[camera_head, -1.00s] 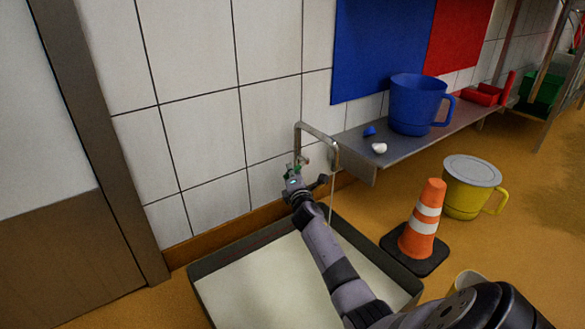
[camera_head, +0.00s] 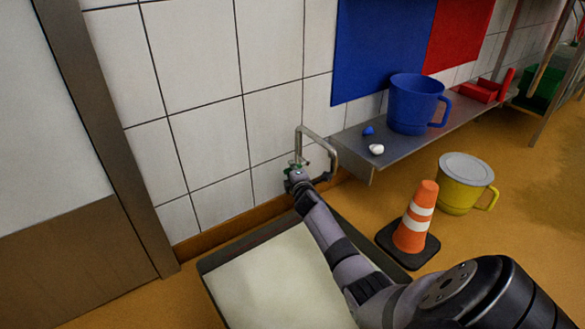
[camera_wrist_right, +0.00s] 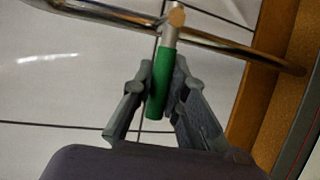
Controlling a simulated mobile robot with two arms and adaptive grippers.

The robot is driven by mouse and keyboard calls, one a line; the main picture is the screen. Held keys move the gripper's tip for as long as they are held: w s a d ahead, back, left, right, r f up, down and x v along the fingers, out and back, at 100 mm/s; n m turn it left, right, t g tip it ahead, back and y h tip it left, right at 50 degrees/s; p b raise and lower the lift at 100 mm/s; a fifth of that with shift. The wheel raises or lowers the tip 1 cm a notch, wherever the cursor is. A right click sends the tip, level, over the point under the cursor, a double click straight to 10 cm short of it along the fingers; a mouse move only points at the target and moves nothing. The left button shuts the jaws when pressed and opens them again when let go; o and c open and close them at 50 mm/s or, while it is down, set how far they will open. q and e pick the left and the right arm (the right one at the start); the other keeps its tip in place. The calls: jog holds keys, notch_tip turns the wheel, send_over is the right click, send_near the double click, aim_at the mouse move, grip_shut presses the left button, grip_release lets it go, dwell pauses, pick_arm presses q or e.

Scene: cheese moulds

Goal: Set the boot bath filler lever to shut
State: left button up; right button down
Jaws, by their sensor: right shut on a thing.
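The filler is a bent metal pipe (camera_head: 318,140) on the tiled wall, above the boot bath (camera_head: 275,275), a dark-rimmed tray with a pale inside. Its lever has a green grip (camera_wrist_right: 160,85) on a metal stem, in front of the pipe in the wrist view. My right gripper (camera_head: 297,178) is at the lever, low by the wall; in the wrist view its two fingers (camera_wrist_right: 161,95) stand on either side of the green grip and are shut on it. In the head view the gripper mostly hides the lever. My left gripper is not in view.
A metal shelf (camera_head: 350,143) right of the filler holds a blue jug (camera_head: 414,105) and small blue and white pieces. An orange-striped cone (camera_head: 414,222) and a lidded yellow bucket (camera_head: 463,185) stand on the floor to the right. A door frame (camera_head: 110,150) is at the left.

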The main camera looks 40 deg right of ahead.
jog(key=c, duration=1.6)
grip_release()
jog(key=shift+o, duration=0.2)
jog(key=shift+s, duration=0.15)
jog(key=v, duration=1.1)
jog(key=shift+s+a, duration=0.25)
jog(key=shift+r, duration=0.1)
